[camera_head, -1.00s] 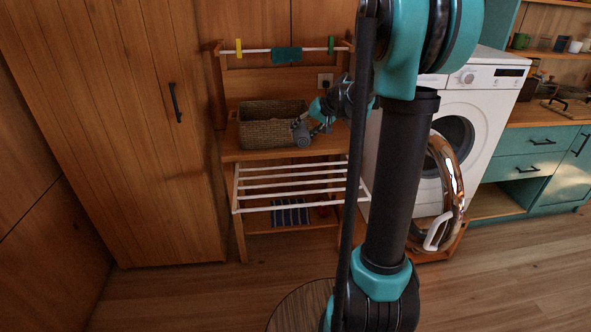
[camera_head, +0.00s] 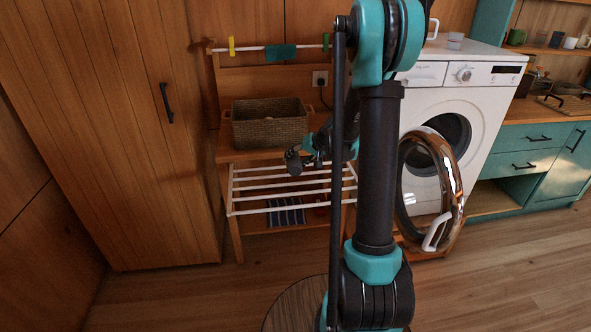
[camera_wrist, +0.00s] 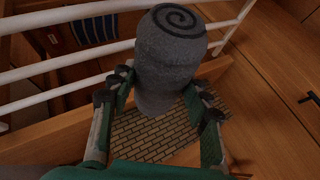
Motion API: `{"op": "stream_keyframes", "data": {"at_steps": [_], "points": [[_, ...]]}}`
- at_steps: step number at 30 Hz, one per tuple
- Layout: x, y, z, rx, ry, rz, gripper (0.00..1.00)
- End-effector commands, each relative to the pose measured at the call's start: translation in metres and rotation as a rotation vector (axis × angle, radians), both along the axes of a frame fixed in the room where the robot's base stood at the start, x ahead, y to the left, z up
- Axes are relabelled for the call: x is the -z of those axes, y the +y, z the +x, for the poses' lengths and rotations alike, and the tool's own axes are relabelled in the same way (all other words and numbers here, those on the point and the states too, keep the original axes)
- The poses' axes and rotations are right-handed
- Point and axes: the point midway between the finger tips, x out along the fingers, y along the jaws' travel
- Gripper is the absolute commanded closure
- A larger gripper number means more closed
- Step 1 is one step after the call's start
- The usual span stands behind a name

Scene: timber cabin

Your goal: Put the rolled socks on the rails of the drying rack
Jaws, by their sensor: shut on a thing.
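The rolled socks (camera_wrist: 168,60) are a grey roll with a dark spiral on its end. In the wrist view my gripper (camera_wrist: 160,88) is shut on them, with a finger on each side. In the head view the grey roll (camera_head: 293,161) shows at the tip of my gripper (camera_head: 305,157), over the back part of the drying rack (camera_head: 290,195). The rack is a set of white rails standing out in front of the wooden bench. White rails (camera_wrist: 70,64) also cross the wrist view beside and behind the roll. Whether the roll touches a rail I cannot tell.
A wicker basket (camera_head: 268,125) stands on the bench behind the rack; its woven side (camera_wrist: 150,130) shows below the roll in the wrist view. A striped cloth (camera_head: 286,213) lies below the rails. The washing machine (camera_head: 440,85), its round door (camera_head: 455,205) open, is at the right.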

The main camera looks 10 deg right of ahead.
Motion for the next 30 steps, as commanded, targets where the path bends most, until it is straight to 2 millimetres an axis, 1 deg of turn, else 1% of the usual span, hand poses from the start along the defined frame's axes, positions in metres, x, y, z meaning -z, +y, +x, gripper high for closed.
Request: {"op": "stream_keyframes", "data": {"at_steps": [4, 9, 12, 24, 25, 28, 30], "points": [[0.011, 0.000, 0.000, 0.000, 0.000, 0.000, 0.83], [0.033, 0.000, 0.000, 0.000, 0.000, 0.000, 0.83], [0.040, 0.000, 0.000, 0.000, 0.000, 0.000, 0.83], [0.045, 0.000, 0.000, 0.000, 0.000, 0.000, 0.83], [0.045, 0.000, 0.000, 0.000, 0.000, 0.000, 0.50], [0.044, 0.000, 0.000, 0.000, 0.000, 0.000, 0.37], [0.044, 0.000, 0.000, 0.000, 0.000, 0.000, 0.31]]}}
